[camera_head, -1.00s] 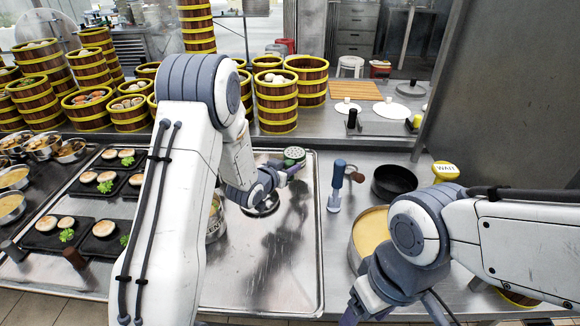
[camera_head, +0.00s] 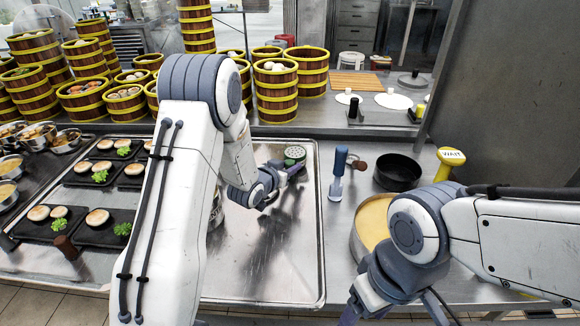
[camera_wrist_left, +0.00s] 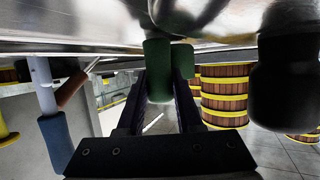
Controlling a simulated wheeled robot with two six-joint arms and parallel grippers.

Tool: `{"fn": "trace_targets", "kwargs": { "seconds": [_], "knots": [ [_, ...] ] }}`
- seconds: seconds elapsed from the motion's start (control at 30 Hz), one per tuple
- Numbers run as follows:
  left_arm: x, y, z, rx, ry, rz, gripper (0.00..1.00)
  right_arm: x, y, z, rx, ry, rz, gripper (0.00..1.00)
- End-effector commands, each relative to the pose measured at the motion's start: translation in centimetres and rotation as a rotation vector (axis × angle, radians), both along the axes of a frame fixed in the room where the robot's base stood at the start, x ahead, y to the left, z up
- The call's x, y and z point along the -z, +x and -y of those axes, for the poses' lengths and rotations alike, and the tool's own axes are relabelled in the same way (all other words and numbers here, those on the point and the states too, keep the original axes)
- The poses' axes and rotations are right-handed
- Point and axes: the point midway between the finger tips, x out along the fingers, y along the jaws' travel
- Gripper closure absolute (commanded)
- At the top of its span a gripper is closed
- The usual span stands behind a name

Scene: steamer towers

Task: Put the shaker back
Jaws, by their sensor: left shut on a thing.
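The shaker is green. Its perforated top (camera_head: 295,153) shows just past the fingers of my left gripper (camera_head: 287,170) in the head view, over the right part of the large metal tray (camera_head: 270,265). In the left wrist view my left gripper (camera_wrist_left: 160,100) is shut on the green shaker body (camera_wrist_left: 157,60), between two dark fingers. The wrist picture appears upside down, with the metal surface along its top. My right gripper (camera_head: 365,310) is at the bottom edge of the head view, and its fingertips are mostly cut off.
A blue-handled tool (camera_head: 338,172), a black round pan (camera_head: 397,172), a pan of yellow food (camera_head: 372,222) and a yellow "WAIT" piece (camera_head: 451,156) stand right of the tray. Steamer towers (camera_head: 276,95) line the back. Black plates (camera_head: 95,172) with buns lie left.

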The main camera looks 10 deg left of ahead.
Motion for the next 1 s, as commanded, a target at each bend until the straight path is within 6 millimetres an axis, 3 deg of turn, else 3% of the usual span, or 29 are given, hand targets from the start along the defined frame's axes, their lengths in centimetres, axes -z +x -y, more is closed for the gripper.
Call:
{"fn": "trace_targets", "kwargs": {
  "seconds": [0.57, 0.6, 0.7, 1.0],
  "knots": [
    [0.88, 0.04, 0.0, 0.0, 0.0, 0.003, 1.0, 0.86, 0.0, 0.0, 0.0, 0.0, 0.0, 0.29],
    [0.87, 0.04, 0.0, 0.0, 0.0, 0.003, 0.62, 0.86, 0.0, 0.0, 0.0, 0.0, 0.0, 0.29],
    [0.83, 0.04, 0.0, 0.0, 0.0, 0.002, 0.31, 0.8, 0.0, 0.0, 0.0, 0.0, 0.0, 0.29],
    [0.97, -0.03, 0.0, 0.0, 0.0, -0.002, 0.31, 0.81, 0.0, 0.0, 0.0, 0.0, 0.0, 0.29]
  ]
}}
